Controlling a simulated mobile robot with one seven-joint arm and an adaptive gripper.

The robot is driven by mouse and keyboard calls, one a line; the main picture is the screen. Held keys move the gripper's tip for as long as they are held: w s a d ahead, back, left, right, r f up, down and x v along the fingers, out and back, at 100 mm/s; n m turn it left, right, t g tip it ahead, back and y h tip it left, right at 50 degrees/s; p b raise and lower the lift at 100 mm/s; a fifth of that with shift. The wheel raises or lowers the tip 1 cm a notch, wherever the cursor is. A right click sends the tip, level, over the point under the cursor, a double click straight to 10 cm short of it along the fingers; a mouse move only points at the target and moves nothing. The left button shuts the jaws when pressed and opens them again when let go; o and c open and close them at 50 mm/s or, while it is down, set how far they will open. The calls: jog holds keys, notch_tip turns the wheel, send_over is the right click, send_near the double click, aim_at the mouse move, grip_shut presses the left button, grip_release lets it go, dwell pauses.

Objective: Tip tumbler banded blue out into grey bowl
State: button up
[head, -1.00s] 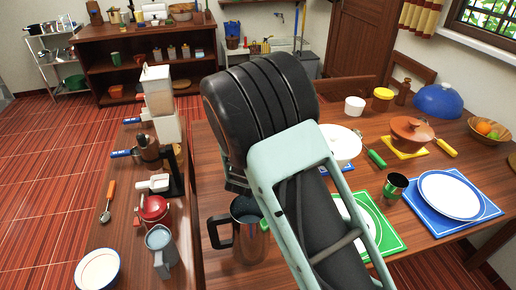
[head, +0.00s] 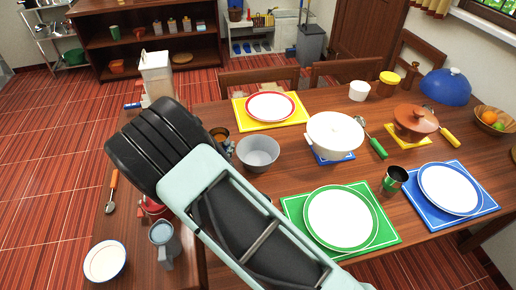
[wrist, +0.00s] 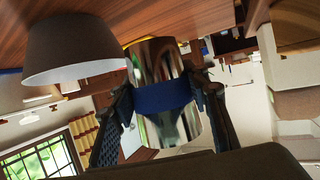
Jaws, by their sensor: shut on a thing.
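The tumbler banded blue (wrist: 165,95) is a shiny metal cup with a dark blue band, seen in the wrist view. My gripper (wrist: 165,105) is shut on it at the band, one finger on each side. The tumbler is roughly upright, slightly tilted in the picture; its contents cannot be seen. The grey bowl (wrist: 75,55) is close beside the tumbler in the wrist view, which is upside down. In the head view the grey bowl (head: 258,153) stands on the table, right of my arm. My arm hides most of the gripper there.
A white pot (head: 335,132) stands right of the bowl. A red-rimmed plate (head: 270,107) lies behind it and a green-rimmed plate (head: 340,218) in front. A blue-rimmed bowl (head: 105,261) and a grey jug (head: 164,240) are at the left.

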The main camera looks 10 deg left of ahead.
aim_at(228, 143)
jog(key=shift+w+d+r+m+g+y+b, duration=0.25)
jog(key=shift+d+r+m+g+y+b, duration=0.2)
jog(key=shift+m+b, duration=0.35)
jog(key=d+y+b, duration=0.1)
jog(key=b, duration=0.1)
jog(key=r+m+g+y+b, duration=0.1)
jog(key=b, duration=0.1)
jog(key=shift+w+d+r+m+b, duration=0.1)
jog(key=shift+w+d+m+b, duration=0.2)
jog(key=shift+w+d+b, duration=0.1)
jog(key=m+b, duration=0.1)
jog(key=b, duration=0.2)
jog(key=d+g+y+b, duration=0.1)
jog(key=b, duration=0.2)
jog(key=shift+w+r+m+y, duration=0.15)
jog(key=shift+w+m+y, duration=0.1)
jog(key=shift+m, duration=0.15)
jog(key=shift+r+b, duration=0.2)
jog(key=shift+b, duration=0.8)
jog(key=shift+f+m+g+y+b, duration=0.3)
jog(key=shift+m+y+b, duration=0.35)
jog(key=shift+b, duration=1.6)
jog(key=shift+m, duration=0.25)
